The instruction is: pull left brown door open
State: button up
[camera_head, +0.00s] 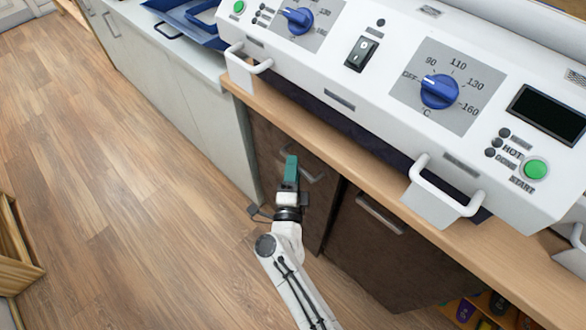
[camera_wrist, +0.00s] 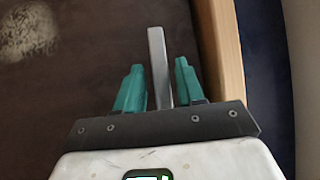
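The left brown door (camera_head: 268,142) is a dark brown cabinet panel under the wooden counter, and it looks closed. Its grey bar handle (camera_head: 314,178) is partly hidden behind my gripper (camera_head: 291,163) in the head view. In the wrist view the handle (camera_wrist: 157,60) stands between the two teal fingers of my gripper (camera_wrist: 159,82), with a narrow gap showing on each side. The fingers are apart and straddle the bar. The door surface (camera_wrist: 90,50) fills the left of the wrist view.
The right brown door (camera_head: 385,255) has its own handle (camera_head: 380,214). The wooden counter (camera_head: 370,160) carries a white machine (camera_head: 345,85) with dials and projecting handles. A pale cabinet (camera_head: 190,100) stands to the left.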

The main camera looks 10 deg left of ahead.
jog(key=shift+c, duration=0.2)
grip_shut()
dwell(0.5)
